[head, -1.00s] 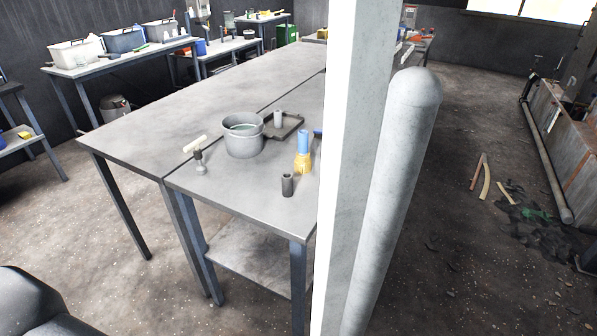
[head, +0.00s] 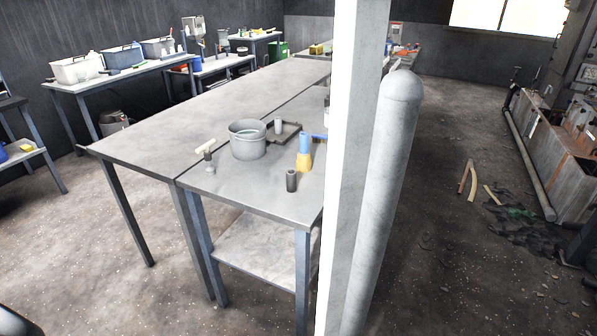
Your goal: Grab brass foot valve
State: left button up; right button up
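A yellow, brass-coloured fitting (head: 304,163) with a blue cylindrical upper part (head: 305,144) stands upright near the right side of the near table (head: 238,194). It is the only brass-coloured piece I can make out there; I cannot tell for certain that it is the foot valve. A short dark grey cylinder (head: 291,180) stands in front of it, and a grey pot (head: 247,140) stands to its left. Neither of my grippers is in view.
A white post (head: 345,170) and a thick grey round-topped pipe (head: 383,200) stand at the table's right side and hide part of it. A T-handled tool (head: 207,152) is left of the pot. Open floor lies left; debris (head: 520,225) lies right.

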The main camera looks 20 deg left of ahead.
aim_at(303, 162)
jog(key=k, duration=0.85)
jog(key=u, duration=2.15)
jog(key=l+u, duration=0.15)
jog(key=l, duration=3.8)
jog(key=i, duration=0.05)
